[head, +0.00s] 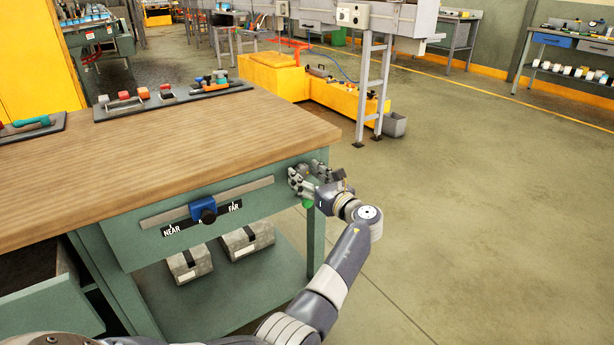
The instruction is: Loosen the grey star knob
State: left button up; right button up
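Small grey parts and a green piece (307,203) show around the fingers, close to the bench front. I cannot clearly pick out the grey star knob among them; the gripper covers much of that spot. Whether the fingers are open or shut on something is too small to tell.
A blue slider (204,209) sits on a rail across the bench front, above a NEAR–FAR scale. Two grey boxes (248,240) (189,264) lie on the lower shelf. Tool trays (127,107) lie on the bench top. The floor to the right is clear.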

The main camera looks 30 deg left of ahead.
pick_arm(q)
jog(key=c, duration=0.7)
